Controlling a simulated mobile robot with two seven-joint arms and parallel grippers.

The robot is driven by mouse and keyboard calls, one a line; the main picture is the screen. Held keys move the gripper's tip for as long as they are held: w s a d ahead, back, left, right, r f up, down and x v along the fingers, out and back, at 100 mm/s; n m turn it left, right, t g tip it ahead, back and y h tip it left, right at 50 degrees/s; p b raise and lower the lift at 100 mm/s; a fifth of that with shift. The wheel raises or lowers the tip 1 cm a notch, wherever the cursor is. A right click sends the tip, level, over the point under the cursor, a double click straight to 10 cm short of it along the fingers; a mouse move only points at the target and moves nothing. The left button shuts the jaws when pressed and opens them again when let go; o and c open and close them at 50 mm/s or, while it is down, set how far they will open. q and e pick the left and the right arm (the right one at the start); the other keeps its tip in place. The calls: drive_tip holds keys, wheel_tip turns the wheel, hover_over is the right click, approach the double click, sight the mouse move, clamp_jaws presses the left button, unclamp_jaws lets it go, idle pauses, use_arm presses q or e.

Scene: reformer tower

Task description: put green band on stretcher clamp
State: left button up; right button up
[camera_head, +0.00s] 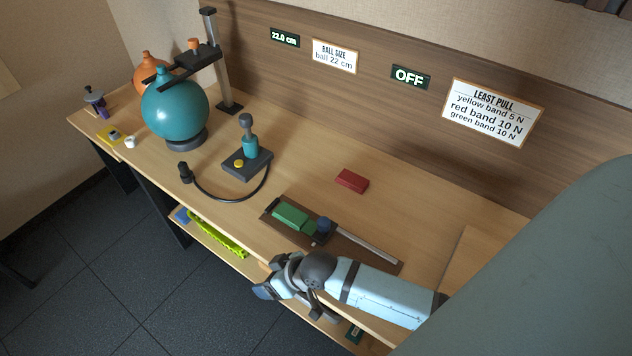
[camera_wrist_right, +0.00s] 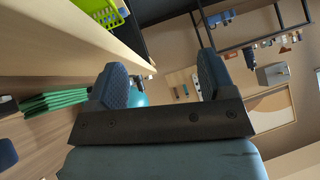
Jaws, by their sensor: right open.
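The green band (camera_head: 290,215), a flat folded block, lies on the left part of the brown stretcher board (camera_head: 382,259). Its layered edge shows at the left of the right wrist view (camera_wrist_right: 55,101). The stretcher clamp, with a dark blue knob (camera_head: 324,225), is just right of the band; I cannot tell whether the band is gripped in it. A metal rail runs right from the clamp. My right gripper (camera_head: 264,288) is at the table's front edge, nearer than the board and apart from the band. Its fingers (camera_wrist_right: 160,82) are open and empty. My left gripper is out of view.
A red band (camera_head: 351,181) lies behind the stretcher. A pump (camera_head: 248,155) with a hose and a teal ball (camera_head: 175,108) on a stand are to the left. A lime basket (camera_head: 218,234) is on the shelf below. The OFF display (camera_head: 410,77) is on the back wall.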

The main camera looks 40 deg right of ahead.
drive_tip(key=s+d+m+t+h, duration=0.1)
drive_tip(key=s+d, duration=0.4)
drive_tip(key=s, duration=0.5)
drive_tip(key=t+h, duration=0.1)
drive_tip(key=t, duration=0.1)
drive_tip(key=shift+s+f+t, duration=0.15)
drive_tip(key=shift+f+t, duration=0.15)
